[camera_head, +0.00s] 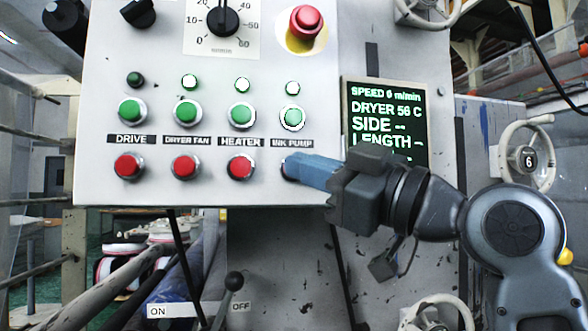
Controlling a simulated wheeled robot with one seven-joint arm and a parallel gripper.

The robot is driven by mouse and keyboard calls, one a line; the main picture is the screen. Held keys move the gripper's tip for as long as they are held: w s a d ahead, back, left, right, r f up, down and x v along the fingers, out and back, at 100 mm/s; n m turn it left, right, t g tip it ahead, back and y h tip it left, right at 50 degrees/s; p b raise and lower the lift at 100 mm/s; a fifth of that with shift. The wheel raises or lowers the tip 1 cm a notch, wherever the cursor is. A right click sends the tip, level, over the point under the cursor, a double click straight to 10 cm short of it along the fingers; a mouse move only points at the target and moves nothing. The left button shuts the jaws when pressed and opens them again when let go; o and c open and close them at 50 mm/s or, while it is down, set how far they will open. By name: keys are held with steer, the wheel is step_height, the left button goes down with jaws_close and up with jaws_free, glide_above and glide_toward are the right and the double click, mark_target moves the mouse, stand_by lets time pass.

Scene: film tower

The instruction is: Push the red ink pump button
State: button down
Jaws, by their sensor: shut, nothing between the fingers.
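The control panel (100,70) fills the upper middle of the head view. Its bottom row has red buttons under DRIVE, DRYER FAN and HEATER. Under the INK PUMP label (292,143) my gripper (287,168) covers the spot in line with that row, so the red ink pump button is hidden behind the fingertips. My gripper is shut and empty, its blue fingers pointing left at the panel. The tips look to be at or very near the button; I cannot tell whether they touch or press it. The green ink pump button (292,117) above is lit, as is the small lamp (292,88) over it.
A red emergency button (305,21) on a yellow disc sits at the panel's top right. A display (385,115) is right of the buttons, just above my wrist. A lever (233,282) between ON and OFF signs stands below. A handwheel (527,155) is at the right.

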steer(key=shift+w, duration=0.25)
stand_by(0.6)
steer(key=shift+s+d, duration=0.2)
steer(key=shift+s, duration=0.65)
steer(key=shift+s, duration=0.15)
steer(key=shift+s+d, duration=0.25)
steer(key=shift+s, duration=0.5)
steer(key=shift+s+d, duration=0.2)
steer(key=shift+s, duration=0.6)
steer(key=shift+s+d, duration=0.25)
steer(key=shift+s, duration=0.5)
